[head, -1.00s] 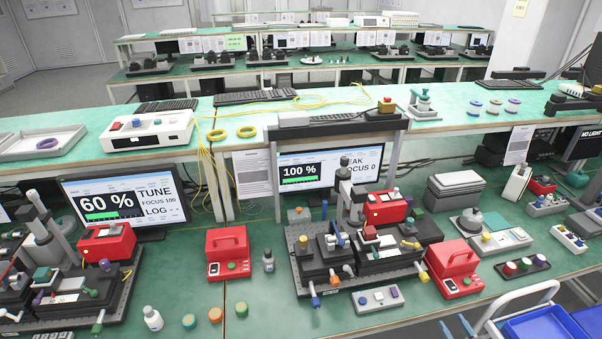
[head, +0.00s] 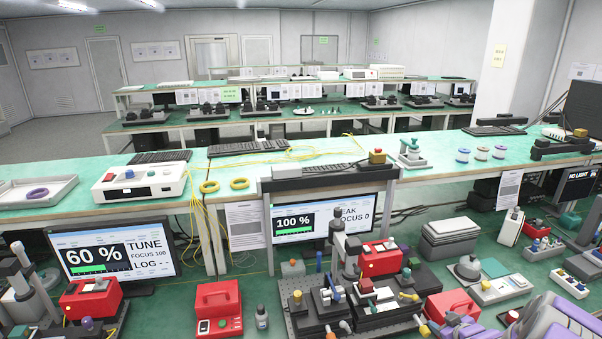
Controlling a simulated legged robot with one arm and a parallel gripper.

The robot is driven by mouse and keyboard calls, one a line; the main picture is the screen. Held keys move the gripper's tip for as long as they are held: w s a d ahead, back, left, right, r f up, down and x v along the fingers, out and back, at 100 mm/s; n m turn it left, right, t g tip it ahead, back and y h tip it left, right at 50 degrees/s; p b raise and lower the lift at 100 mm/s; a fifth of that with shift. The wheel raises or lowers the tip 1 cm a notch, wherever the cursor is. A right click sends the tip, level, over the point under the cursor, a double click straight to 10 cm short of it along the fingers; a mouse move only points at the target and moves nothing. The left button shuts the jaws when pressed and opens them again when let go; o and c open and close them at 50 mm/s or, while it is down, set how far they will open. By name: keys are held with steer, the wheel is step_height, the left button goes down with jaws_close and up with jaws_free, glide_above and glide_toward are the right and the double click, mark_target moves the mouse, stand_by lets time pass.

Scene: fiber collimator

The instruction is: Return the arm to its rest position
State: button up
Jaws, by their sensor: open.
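My arm (head: 560,322), purple and light grey, shows in the bottom right corner of the head view. My gripper (head: 462,324) is at its left end, low at the bottom edge and partly cut off by the frame. It is open, and I see nothing held in it. It overlaps the front of a red box (head: 452,303) on the green bench in the picture; I cannot tell how far apart they are.
The optical setup (head: 345,300) with knobs and a red unit stands left of my gripper. Another red case (head: 218,308) and a small bottle (head: 262,318) are further left. Two monitors (head: 112,250) and (head: 325,220) stand behind. Small boxes (head: 500,285) crowd the bench at right.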

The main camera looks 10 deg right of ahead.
steer(key=s+a+r+m+g+h, duration=0.1)
steer(key=s+a+r+g, duration=0.25)
steer(key=a+r, duration=0.45)
steer(key=s+a+r+m+g+h, duration=0.1)
steer(key=s+a+r+g, duration=0.3)
steer(key=a+r, duration=0.45)
steer(key=s+a+r+g+y, duration=0.1)
steer(key=s+a+r, duration=0.1)
steer(key=s+a, duration=0.5)
steer(key=s+a+r+m+g+y, duration=0.1)
steer(key=s+a+r+g, duration=0.1)
steer(key=s+a, duration=0.5)
steer(key=s+a+r+g+y, duration=0.1)
steer(key=s+a, duration=0.6)
steer(key=s, duration=0.9)
step_height(320, 180, up, 2)
steer(key=shift+s+r+m+g, duration=0.2)
steer(key=shift+s+m+g, duration=0.15)
steer(key=shift+g, duration=0.4)
